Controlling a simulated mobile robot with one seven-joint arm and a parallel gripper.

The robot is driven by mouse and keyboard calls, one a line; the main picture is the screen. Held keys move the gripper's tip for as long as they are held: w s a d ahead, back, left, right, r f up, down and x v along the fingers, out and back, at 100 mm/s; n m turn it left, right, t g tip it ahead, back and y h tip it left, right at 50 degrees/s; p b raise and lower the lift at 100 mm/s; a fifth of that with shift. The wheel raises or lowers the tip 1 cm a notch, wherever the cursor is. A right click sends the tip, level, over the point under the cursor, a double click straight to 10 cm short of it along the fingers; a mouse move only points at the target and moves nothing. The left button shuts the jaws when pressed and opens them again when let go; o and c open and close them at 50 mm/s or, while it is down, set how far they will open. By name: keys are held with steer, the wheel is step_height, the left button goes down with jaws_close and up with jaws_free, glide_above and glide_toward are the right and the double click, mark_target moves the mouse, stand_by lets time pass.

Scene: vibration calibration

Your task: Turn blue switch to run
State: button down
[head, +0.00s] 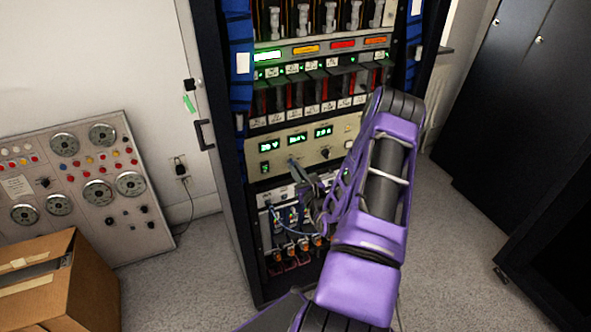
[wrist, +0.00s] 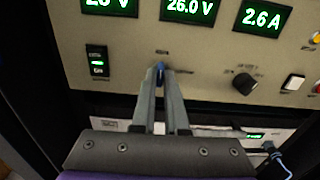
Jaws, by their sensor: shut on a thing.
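The blue switch (wrist: 160,68) is a small blue knob on the beige panel, seen in the wrist view just below the middle display. My gripper (wrist: 161,75) has its two grey fingers closed around it, so only its top edge shows. Its pointing direction and the labels beside it are too small to read. In the head view my gripper (head: 292,163) reaches the beige panel (head: 340,136) from the front right, below the green displays. The switch itself is hidden there by the fingers.
A black knob (wrist: 245,84) and a white button (wrist: 293,82) sit to the right on the panel. A rocker switch (wrist: 98,62) with a green light is to the left. Cables (head: 285,226) hang below. An open cardboard box (head: 90,285) stands at the lower left.

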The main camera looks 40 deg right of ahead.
steer(key=c, duration=0.9)
jaws_free()
steer(key=shift+c, duration=0.2)
steer(key=v, duration=1.7)
steer(key=shift+s, duration=0.25)
